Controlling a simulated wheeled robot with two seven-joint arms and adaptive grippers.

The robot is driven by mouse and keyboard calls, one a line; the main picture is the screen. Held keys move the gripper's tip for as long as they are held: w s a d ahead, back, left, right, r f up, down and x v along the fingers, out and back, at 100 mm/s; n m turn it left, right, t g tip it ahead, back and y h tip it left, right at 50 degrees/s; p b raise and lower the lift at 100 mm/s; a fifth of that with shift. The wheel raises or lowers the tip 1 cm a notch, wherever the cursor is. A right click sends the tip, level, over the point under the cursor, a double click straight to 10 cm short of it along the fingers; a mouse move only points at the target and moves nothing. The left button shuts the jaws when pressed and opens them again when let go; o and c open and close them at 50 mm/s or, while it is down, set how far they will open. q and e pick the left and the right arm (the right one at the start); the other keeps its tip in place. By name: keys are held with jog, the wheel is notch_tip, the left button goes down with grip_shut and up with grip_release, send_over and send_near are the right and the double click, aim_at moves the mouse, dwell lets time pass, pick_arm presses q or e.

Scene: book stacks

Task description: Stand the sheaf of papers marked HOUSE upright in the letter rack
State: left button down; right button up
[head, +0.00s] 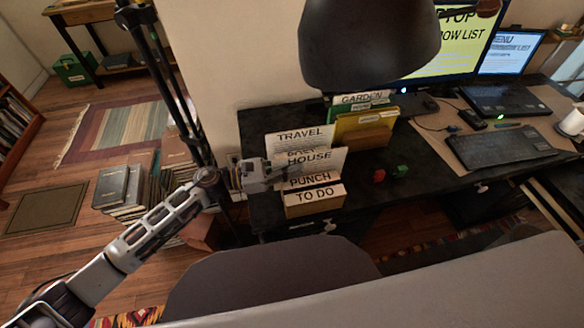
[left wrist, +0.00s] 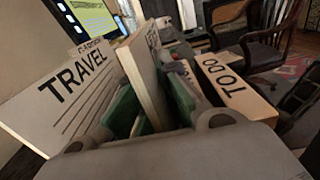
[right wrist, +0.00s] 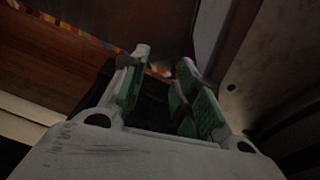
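The HOUSE sheaf (head: 312,160) is a cream, lettered stack standing slightly tilted among the papers at the letter rack (head: 315,209), behind the PUNCH and TO DO papers. Its lower part is hidden. My left gripper (head: 262,174) is at its left edge. In the left wrist view, the left fingers (left wrist: 152,108) lie on both sides of a thick cream sheaf (left wrist: 146,70) and appear closed on it; its lettering is too slanted to read. My right gripper (right wrist: 168,95) is open, with nothing clear between its fingers; it is out of the head view.
TRAVEL papers (head: 300,137) stand behind HOUSE, with another partly hidden sheaf between. A second rack (head: 366,128) with GARDEN papers stands farther back. Small red (head: 379,176) and green (head: 401,171) blocks lie to the right. A dark lamp shade (head: 365,45) hangs above the desk.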

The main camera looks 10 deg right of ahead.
pick_arm(q)
jog(key=shift+f, duration=0.2)
pick_arm(e)
jog(key=shift+a, duration=0.15)
jog(key=shift+w+a+r, duration=0.1)
jog(key=shift+w, duration=0.45)
pick_arm(q)
jog(key=c, duration=1.6)
grip_release()
jog(key=shift+o, duration=0.2)
jog(key=shift+a, duration=0.1)
jog(key=a, duration=1.2)
jog(key=shift+s, duration=0.2)
pick_arm(e)
jog(key=shift+s+a, duration=0.15)
